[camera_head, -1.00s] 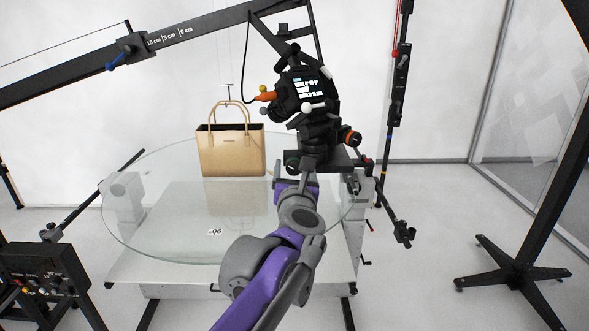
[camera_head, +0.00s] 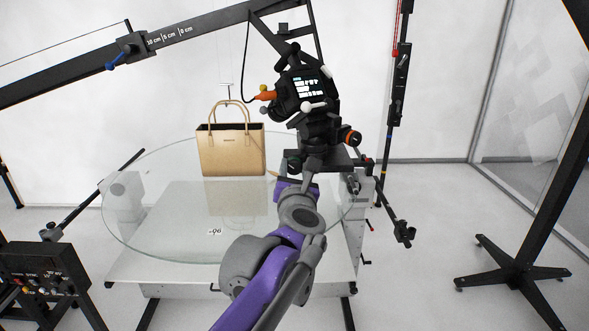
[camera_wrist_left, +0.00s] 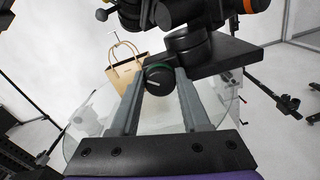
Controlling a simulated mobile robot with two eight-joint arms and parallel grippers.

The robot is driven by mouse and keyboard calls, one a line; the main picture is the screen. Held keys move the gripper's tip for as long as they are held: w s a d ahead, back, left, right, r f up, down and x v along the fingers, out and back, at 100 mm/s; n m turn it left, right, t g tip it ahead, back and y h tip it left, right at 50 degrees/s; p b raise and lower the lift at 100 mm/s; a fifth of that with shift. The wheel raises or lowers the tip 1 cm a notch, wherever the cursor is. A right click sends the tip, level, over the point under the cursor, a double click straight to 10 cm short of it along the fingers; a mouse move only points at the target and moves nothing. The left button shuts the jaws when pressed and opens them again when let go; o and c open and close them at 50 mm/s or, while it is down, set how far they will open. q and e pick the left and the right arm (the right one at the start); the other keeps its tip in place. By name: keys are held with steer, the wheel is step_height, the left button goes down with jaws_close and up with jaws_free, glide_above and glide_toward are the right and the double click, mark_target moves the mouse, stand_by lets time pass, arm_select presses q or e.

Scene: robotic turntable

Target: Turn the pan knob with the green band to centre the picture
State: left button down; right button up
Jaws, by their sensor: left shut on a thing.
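The pan knob (camera_wrist_left: 159,79) is a round black knob with a green band and a white mark, under the camera mount. It also shows small in the head view (camera_head: 293,163). My left gripper (camera_wrist_left: 161,74) is shut on it, one finger on each side of the knob. In the head view my left gripper (camera_head: 292,171) reaches up to the knob from below. The black camera (camera_head: 304,92) with a lit screen stands above; the picture on the screen is too small to read. A tan handbag (camera_head: 232,152) stands on the glass turntable. My right gripper is not in view.
The round glass turntable (camera_head: 160,225) lies left of the camera mount. An orange-banded knob (camera_head: 350,136) sits right of the mount. A black boom (camera_head: 75,71) crosses above left. A black stand (camera_head: 520,265) is at right, with clear floor before it.

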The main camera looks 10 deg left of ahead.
arm_select(q)
steer(key=m, duration=0.4)
steer(key=shift+f, duration=0.1)
steer(key=shift+d+m+b, duration=0.1)
steer(key=shift+m+b, duration=0.4)
steer(key=shift+m, duration=1.5)
steer(key=shift+c, duration=1.9)
jaws_free()
steer(key=b+v, duration=0.1)
steer(key=v, duration=0.9)
steer(key=shift+s, duration=0.4)
steer(key=shift+d, duration=0.1)
steer(key=shift+m, duration=0.3)
